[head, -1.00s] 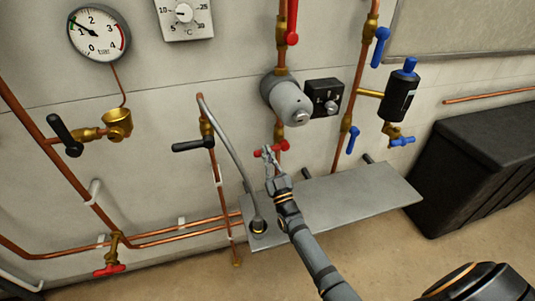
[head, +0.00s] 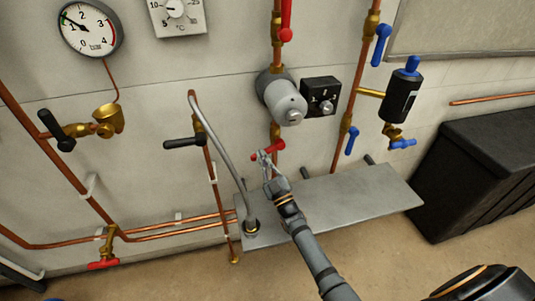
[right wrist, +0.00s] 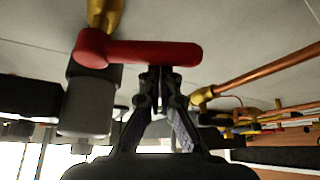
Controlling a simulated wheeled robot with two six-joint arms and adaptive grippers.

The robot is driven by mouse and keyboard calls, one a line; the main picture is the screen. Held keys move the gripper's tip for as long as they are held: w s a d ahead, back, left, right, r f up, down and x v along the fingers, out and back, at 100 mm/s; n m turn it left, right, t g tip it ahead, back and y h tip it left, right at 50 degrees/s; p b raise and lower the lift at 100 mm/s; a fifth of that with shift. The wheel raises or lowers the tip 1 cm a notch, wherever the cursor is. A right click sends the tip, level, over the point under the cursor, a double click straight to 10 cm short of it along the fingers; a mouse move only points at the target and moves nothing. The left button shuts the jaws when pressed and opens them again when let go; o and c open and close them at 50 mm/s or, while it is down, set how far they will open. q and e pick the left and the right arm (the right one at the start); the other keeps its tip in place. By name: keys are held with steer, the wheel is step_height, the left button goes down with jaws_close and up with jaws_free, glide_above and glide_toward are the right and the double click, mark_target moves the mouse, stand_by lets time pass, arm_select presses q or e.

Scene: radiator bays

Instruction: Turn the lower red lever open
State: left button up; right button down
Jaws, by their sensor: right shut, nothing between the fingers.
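The lower red lever (head: 268,150) sits on the vertical copper pipe below the grey pump and lies crosswise to that pipe, slightly tilted. In the right wrist view the lever (right wrist: 155,53) runs sideways from its hub at the left, under a brass fitting. My right gripper (head: 263,156) is at the lever's left part in the head view. In the right wrist view its fingertips (right wrist: 160,76) are together and empty, right at the lever's edge. Whether they touch it I cannot tell. My left gripper is not in view.
An upper red lever (head: 287,20) is on the same pipe, above the grey pump (head: 285,100). A grey shelf (head: 345,200) lies under my right arm. A bent grey hose (head: 220,150) and a black lever (head: 183,143) stand to the left. A black box (head: 480,175) is at the right.

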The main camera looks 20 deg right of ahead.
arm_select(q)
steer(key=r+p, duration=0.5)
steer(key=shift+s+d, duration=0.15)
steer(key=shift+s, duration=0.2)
arm_select(e)
steer(key=d+f+n+g+y, duration=0.4)
steer(key=d+f+n+g, duration=0.1)
steer(key=n, duration=0.9)
steer(key=shift+s+g, duration=0.25)
steer(key=shift+g, duration=0.35)
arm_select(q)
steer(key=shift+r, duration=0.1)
arm_select(e)
steer(key=shift+d, duration=0.25)
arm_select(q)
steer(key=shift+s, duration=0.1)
arm_select(e)
steer(key=shift+a, duration=0.1)
